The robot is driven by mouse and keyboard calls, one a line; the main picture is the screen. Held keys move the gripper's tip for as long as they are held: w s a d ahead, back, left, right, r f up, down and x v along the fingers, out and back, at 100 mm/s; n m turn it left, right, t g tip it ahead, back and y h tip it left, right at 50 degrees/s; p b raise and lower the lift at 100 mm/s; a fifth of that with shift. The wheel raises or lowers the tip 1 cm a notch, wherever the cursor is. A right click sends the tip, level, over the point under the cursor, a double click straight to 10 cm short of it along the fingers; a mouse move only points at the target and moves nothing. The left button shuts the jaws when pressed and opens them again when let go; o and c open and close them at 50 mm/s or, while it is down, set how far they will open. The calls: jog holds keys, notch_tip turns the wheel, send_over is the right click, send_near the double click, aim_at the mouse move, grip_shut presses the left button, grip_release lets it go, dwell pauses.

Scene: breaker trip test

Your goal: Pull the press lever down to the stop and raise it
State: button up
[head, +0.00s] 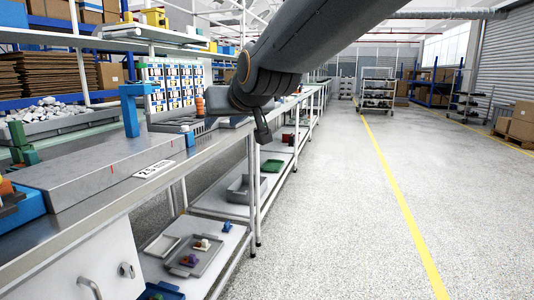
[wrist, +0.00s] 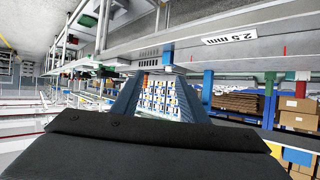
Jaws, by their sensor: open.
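A blue upright post with a short arm at its top (head: 130,108) stands on the metal bench at left in the head view; it may be part of the press. I cannot pick out the press lever for certain in either view. My gripper (head: 232,108) hangs at the end of my dark arm, over the bench's aisle-side edge and to the right of the blue post. In the wrist view my gripper (wrist: 160,88) shows two separated fingers, open, with nothing held between them. It appears apart from the post.
A long grey box (head: 100,168) bears a "2.5 mm" label (head: 154,169). A blue fixture (head: 22,208) sits at the near left. A bin of white parts (head: 50,116) and a rack of small boxes (head: 180,84) stand behind. The aisle floor (head: 330,220) is clear at right.

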jog(key=s+d+f+m+g+h+p, duration=0.1)
jog(key=s+d+f+h+p, duration=0.15)
jog(key=d, duration=0.25)
jog(key=s+d+f+m+g+h+p, duration=0.1)
jog(key=s+d+f+g+p, duration=0.15)
jog(key=d, duration=0.25)
jog(key=s+d+f+m+g+h+p, duration=0.1)
jog(key=s+d+f+g+p, duration=0.2)
jog(key=s+d+p, duration=0.4)
jog(key=s+d+f+m+g+h+p, duration=0.1)
jog(key=s+d+p, duration=0.7)
jog(key=s, duration=1)
jog(key=d+f+m+g, duration=0.1)
jog(key=d+f+g, duration=0.1)
jog(key=d+g, duration=0.1)
jog(key=shift+s+d+f+g+h, duration=0.2)
jog(key=shift+s+d+g+h, duration=0.2)
jog(key=shift+d, duration=0.3)
jog(key=shift+c, duration=1.1)
jog(key=shift+a, duration=0.1)
